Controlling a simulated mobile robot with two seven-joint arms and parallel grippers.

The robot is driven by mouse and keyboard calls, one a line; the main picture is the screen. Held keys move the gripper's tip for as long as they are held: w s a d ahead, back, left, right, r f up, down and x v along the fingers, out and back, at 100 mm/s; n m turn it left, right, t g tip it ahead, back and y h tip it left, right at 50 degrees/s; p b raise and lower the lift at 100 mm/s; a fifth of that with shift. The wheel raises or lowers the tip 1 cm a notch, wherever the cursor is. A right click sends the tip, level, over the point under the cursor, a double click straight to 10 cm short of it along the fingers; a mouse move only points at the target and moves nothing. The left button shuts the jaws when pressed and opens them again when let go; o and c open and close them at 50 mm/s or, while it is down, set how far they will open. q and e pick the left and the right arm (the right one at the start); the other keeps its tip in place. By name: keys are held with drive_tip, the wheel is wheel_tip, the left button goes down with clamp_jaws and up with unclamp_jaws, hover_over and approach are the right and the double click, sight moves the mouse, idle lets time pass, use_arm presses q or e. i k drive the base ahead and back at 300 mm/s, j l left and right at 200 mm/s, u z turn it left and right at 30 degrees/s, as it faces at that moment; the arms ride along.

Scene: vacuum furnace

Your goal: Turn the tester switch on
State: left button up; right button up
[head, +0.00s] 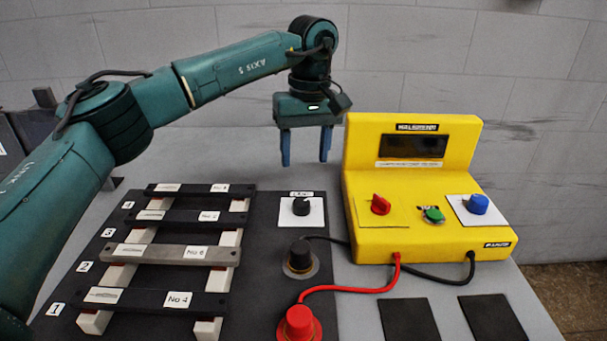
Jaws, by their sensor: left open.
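The yellow tester (365,225) stands at the right of the table in the head view, with a dark display (413,146) on its raised back. On its sloped front are a red knob (380,204), a green button (433,214) and a blue knob (478,204). Which of these is the switch is not readable from the labels. My left gripper (306,160) points down, open and empty, left of the tester's raised back and above the table. Its fingers are apart and touch nothing. My right gripper is not in view.
A black board left of the tester holds several numbered bars (168,252) on white blocks, a black knob (301,206), a black terminal (300,257) and a red terminal (299,323). Red (350,290) and black leads run to the tester. Two dark pads (409,319) lie in front.

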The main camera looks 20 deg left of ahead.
sight(381, 206)
drive_tip(key=k, duration=1.5)
